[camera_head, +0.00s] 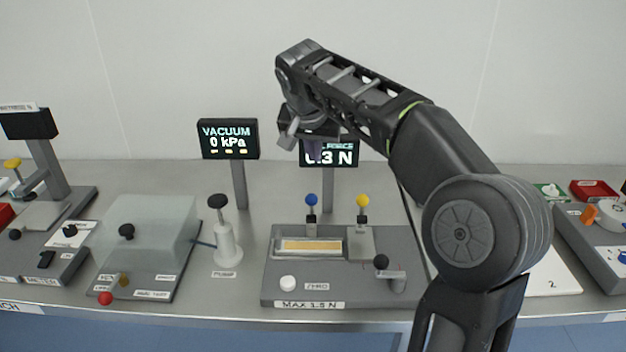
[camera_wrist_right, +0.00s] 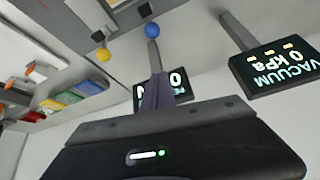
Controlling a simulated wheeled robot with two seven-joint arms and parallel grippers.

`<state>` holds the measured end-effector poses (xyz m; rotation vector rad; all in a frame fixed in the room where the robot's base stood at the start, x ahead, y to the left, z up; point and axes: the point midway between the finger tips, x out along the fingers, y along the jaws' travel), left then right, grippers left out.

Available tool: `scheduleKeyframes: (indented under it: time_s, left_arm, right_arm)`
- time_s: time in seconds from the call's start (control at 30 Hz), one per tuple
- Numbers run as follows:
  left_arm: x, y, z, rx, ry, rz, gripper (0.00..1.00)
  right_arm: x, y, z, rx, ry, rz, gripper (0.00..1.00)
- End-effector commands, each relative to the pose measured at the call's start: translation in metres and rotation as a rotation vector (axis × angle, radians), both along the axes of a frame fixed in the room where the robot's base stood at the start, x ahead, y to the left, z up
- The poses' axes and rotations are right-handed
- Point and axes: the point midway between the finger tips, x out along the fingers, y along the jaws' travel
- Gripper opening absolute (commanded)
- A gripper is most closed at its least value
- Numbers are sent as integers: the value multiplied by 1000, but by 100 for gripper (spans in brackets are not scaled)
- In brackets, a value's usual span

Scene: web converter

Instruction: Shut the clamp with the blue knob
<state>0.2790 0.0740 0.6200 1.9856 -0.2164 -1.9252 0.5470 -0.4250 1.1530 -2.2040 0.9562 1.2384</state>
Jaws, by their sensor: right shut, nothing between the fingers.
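The blue knob (camera_head: 312,200) tops a short upright clamp lever at the back left of the grey force-test base (camera_head: 285,262). It also shows in the right wrist view (camera_wrist_right: 152,30). A yellow knob (camera_head: 362,201) stands upright to its right on a similar lever. A pale orange strip (camera_head: 310,246) lies in a framed bed in front of the blue knob's lever. My right gripper (camera_head: 314,147) is shut and empty, in the air above the blue knob and apart from it. Its closed fingers (camera_wrist_right: 157,95) show in the wrist view. My left gripper is not in view.
A force display (camera_head: 328,153) is partly hidden behind my right gripper. The base also has a black-knobbed crank (camera_head: 381,262) and a white button (camera_head: 288,283). The vacuum display (camera_head: 228,138), a white pump (camera_head: 226,243) and a clear-covered box (camera_head: 147,235) stand left.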

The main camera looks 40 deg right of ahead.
Motion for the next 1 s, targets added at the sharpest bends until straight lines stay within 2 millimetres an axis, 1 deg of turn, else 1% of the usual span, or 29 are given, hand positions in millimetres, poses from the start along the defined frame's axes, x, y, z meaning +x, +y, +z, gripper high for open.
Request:
scheduleKeyframes:
  time_s: [0.17, 0.27, 0.37, 0.7, 0.8, 1.0]
  left_arm:
    - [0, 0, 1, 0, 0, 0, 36]
    - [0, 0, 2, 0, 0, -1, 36]
    - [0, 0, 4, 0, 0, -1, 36]
    - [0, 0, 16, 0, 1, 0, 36]
    - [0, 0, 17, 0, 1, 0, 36]
    - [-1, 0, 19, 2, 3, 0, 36]
  right_arm:
    - [3, -3, -7, 0, 2, 0, 0]
    - [7, -6, -17, 0, 4, 1, 0]
    - [12, -12, -29, 0, 4, -1, 0]
    - [36, -36, -88, 1, 5, -1, 0]
    - [25, -23, -88, 0, 1, 4, 0]
    - [13, -8, -93, 1, 1, 2, 0]
